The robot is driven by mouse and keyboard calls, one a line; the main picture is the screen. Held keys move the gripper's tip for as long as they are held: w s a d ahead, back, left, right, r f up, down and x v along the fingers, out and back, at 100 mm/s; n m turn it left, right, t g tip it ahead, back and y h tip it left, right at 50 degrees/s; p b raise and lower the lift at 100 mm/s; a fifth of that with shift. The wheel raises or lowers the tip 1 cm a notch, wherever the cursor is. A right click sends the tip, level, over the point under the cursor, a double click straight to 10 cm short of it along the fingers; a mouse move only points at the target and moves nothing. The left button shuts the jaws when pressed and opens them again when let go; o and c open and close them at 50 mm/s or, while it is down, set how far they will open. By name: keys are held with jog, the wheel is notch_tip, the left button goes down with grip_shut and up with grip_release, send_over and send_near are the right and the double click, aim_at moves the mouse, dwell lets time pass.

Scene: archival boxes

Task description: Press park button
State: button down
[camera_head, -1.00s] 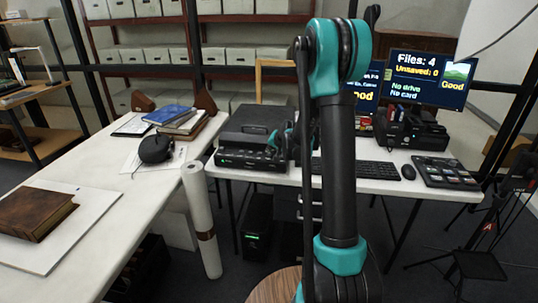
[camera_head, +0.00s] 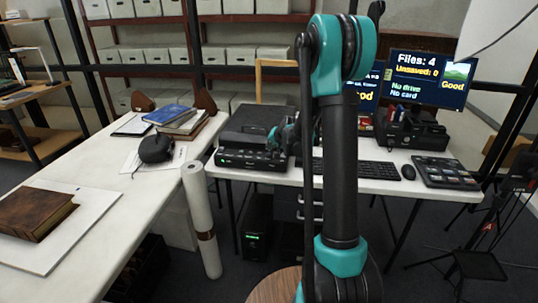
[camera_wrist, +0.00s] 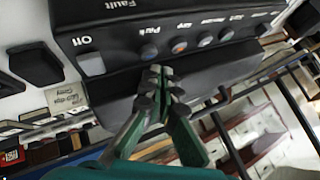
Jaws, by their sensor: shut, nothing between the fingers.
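In the wrist view, a dark device front (camera_wrist: 110,35) carries a row of small round buttons under white labels. The grey park button (camera_wrist: 148,52) sits below the label "Park", and an orange-centred button (camera_wrist: 178,47) is to its right. My gripper (camera_wrist: 160,75) is shut and empty, its tips just below the park button in the picture. I cannot tell whether they touch the panel. In the head view, the black device (camera_head: 250,160) stands on the white desk, with my gripper (camera_head: 284,138) by its right end, partly hidden by my arm.
A large pale button (camera_wrist: 90,63) is left of the park button. The white desk also holds a keyboard (camera_head: 372,169), a mouse (camera_head: 408,172), a button pad (camera_head: 446,172) and monitors (camera_head: 430,78). A white roll (camera_head: 200,215) stands before the device. A book (camera_head: 32,213) lies on the left table.

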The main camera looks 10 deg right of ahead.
aim_at(270, 154)
jog(key=shift+r, duration=2.5)
jog(key=s+d+f+n+g+h, duration=0.1)
jog(key=s+f, duration=0.1)
jog(key=s, duration=1.1)
jog(key=s+d+f+n+g+h, duration=0.1)
jog(key=s+f+n+g, duration=0.1)
jog(key=s, duration=1.2)
jog(key=s+d+f+n+g, duration=0.1)
jog(key=s+f+n, duration=0.1)
jog(key=s, duration=1.2)
jog(key=shift+d+f+g+h, duration=0.3)
jog(key=shift+d+f+h, duration=0.1)
jog(key=shift+f, duration=0.5)
jog(key=shift+w, duration=0.1)
